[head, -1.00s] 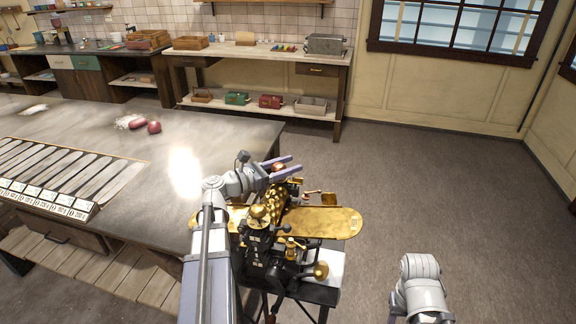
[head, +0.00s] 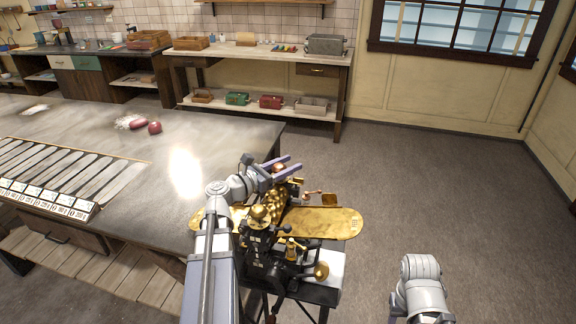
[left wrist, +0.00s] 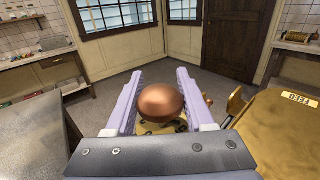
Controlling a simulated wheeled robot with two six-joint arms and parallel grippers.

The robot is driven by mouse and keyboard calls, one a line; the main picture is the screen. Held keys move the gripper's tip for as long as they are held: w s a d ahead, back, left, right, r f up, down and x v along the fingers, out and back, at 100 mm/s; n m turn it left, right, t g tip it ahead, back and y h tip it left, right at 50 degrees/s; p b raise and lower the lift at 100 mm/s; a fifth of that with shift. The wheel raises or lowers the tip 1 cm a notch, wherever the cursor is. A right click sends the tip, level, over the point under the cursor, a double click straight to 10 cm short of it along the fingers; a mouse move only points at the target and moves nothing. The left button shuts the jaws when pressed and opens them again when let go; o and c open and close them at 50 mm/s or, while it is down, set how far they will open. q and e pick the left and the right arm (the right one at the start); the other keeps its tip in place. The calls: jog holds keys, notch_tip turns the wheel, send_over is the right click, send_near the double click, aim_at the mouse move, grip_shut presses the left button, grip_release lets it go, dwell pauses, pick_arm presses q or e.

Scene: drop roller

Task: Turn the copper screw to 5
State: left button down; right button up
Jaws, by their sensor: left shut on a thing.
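The copper screw's round knob (left wrist: 161,104) sits between the two lilac fingers of my left gripper (left wrist: 160,98) in the left wrist view. In the head view my left gripper (head: 280,165) reaches over the back of the brass and black roller machine (head: 268,232), with the copper knob (head: 279,168) between its fingers. The left gripper is shut on the knob. The numbers of the screw's scale cannot be read in either view. The right arm (head: 421,285) shows at the lower right, but its fingertips are not visible.
A brass tray (head: 335,222) sticks out from the machine to the right. The grey worktable (head: 90,125) stands to the left, with red candy lumps (head: 154,127) and a row of long strips on it. A workbench (head: 262,56) stands at the back wall. The floor to the right is clear.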

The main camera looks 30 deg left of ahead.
pick_arm(q)
jog(key=shift+c, duration=1.4)
grip_release()
jog(key=v, duration=0.7)
jog(key=shift+s+a, duration=0.15)
jog(key=shift+s, duration=0.2)
